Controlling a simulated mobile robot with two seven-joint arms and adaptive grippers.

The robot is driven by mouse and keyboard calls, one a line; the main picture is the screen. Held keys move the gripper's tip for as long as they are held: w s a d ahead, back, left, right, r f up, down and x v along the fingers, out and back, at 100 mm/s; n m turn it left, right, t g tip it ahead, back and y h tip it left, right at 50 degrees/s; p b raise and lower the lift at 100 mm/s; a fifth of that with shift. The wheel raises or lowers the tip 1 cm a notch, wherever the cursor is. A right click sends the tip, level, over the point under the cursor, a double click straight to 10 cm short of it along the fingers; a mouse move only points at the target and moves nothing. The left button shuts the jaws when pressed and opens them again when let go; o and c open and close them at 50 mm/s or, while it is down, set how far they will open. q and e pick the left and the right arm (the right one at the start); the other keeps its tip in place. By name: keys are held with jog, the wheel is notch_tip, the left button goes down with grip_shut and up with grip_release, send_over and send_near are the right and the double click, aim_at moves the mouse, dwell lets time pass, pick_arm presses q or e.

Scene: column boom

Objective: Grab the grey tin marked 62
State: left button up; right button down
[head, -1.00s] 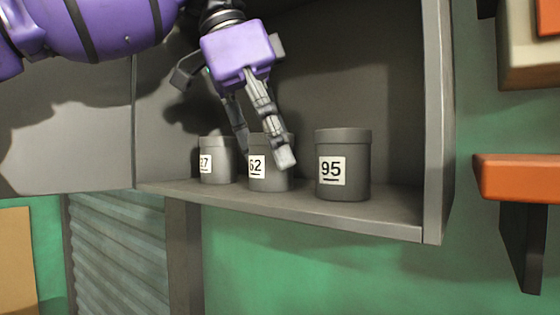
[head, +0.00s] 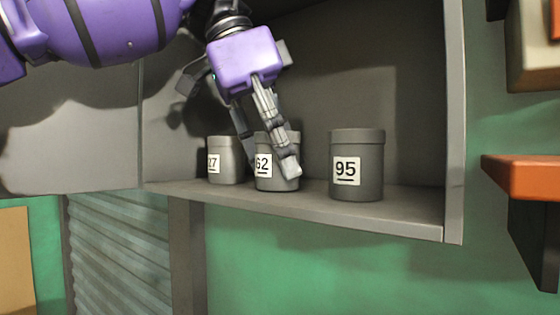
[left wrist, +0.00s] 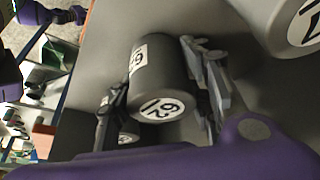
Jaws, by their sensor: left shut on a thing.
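The grey tin marked 62 (head: 264,172) stands on the cabinet shelf (head: 310,204), between two other grey tins. My left gripper (head: 269,160) reaches down from above with its fingers around the tin's sides and is shut on it. One finger covers the right part of the tin in the head view. In the left wrist view the tin 62 (left wrist: 160,85) lies between the two fingers (left wrist: 158,100), with 62 on its lid and side. My right gripper is not in view.
A tin marked 27 (head: 224,160) stands close on the left and a tin marked 95 (head: 357,165) on the right, with a gap. The cabinet's side wall (head: 454,120) bounds the right. An orange ledge (head: 525,178) juts out further right.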

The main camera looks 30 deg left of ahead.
aim_at(264, 132)
pick_arm(q)
jog(key=shift+w, duration=0.15)
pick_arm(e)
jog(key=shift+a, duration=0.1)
pick_arm(q)
jog(key=shift+r, duration=0.1)
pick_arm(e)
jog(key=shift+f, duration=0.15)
pick_arm(q)
jog(key=shift+r, duration=0.65)
jog(key=s, duration=0.3)
jog(key=shift+r, duration=0.1)
jog(key=s+a, duration=0.1)
jog(key=s, duration=1.4)
jog(key=shift+a, duration=0.2)
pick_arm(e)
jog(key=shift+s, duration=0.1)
